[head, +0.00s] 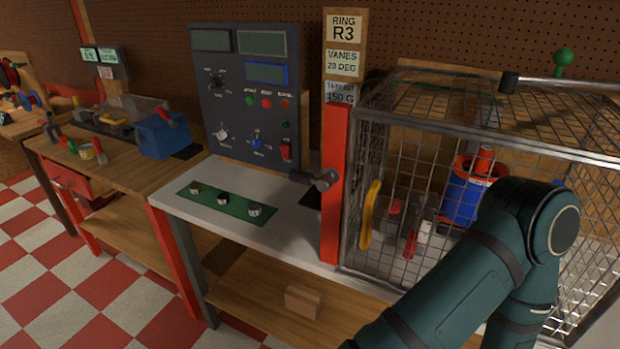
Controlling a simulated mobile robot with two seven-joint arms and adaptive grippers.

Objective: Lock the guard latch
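The wire-mesh guard (420,160) stands on the right part of the bench, with a yellow handle (370,214) on its front left. Its front appears to be down over the rotor space. A dark lever with a round grey end (318,180), which looks like the latch, sticks out to the left of the red post (334,215) beside the guard. I cannot tell whether it is locked. Inside the guard is a blue and red ducted unit (464,190). One of my teal arms crosses in front of the guard at lower right. Neither gripper is in view.
A dark control panel (250,100) with knobs stands left of the post. A green strip (227,205) with several knobs lies on the grey bench top (292,222). A wooden block (303,301) sits on the lower shelf. A green ball knob (563,57) tops the guard.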

